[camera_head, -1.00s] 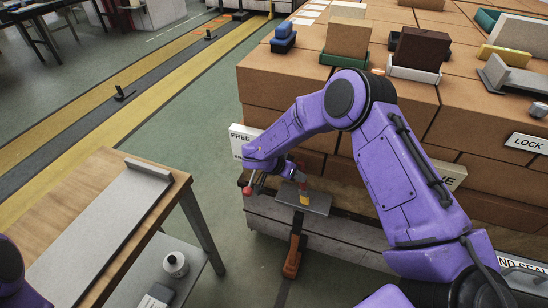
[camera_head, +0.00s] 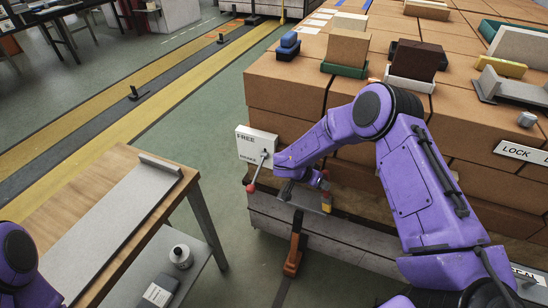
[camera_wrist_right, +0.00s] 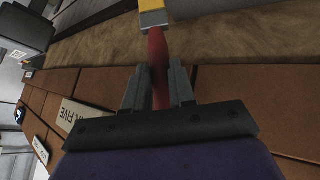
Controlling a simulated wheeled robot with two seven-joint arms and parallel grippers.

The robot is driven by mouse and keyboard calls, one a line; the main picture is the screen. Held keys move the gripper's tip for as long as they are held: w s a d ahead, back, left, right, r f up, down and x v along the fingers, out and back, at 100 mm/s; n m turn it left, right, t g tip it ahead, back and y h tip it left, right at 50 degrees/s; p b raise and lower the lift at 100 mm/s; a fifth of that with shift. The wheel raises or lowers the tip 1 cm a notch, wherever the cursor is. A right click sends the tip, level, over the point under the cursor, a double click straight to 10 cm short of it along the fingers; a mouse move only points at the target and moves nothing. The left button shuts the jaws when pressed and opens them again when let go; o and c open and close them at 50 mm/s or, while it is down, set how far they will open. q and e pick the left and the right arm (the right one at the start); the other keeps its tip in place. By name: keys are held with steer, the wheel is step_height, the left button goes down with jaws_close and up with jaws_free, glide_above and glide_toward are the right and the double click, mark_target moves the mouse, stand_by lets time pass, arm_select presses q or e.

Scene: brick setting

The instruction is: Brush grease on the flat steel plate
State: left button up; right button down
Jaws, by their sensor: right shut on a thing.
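A small flat grey plate (camera_head: 298,192) juts out low in front of the brick stack, above an orange upright part. My right gripper (camera_head: 319,181) is over the plate's right end, shut on the red handle of a brush (camera_head: 326,201). The brush hangs down at the plate's right edge; I cannot tell whether it touches. In the right wrist view the red handle (camera_wrist_right: 158,70) sits between the two fingers (camera_wrist_right: 158,88), with a grey and yellow band beyond it. Grease cannot be made out. My left gripper is out of view.
A FREE/ENGAGE sign box (camera_head: 256,146) with a red-knobbed lever (camera_head: 252,187) is just left of the plate. The brick stack (camera_head: 290,95) rises behind. A wooden table (camera_head: 190,177) with a long grey slab (camera_head: 110,230) stands left. Open floor lies between.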

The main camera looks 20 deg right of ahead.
arm_select(q)
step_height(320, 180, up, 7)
steer(key=p, duration=0.6)
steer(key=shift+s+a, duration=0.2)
arm_select(e)
step_height(320, 180, up, 8)
steer(key=shift+f, duration=0.2)
steer(key=shift+w, duration=0.1)
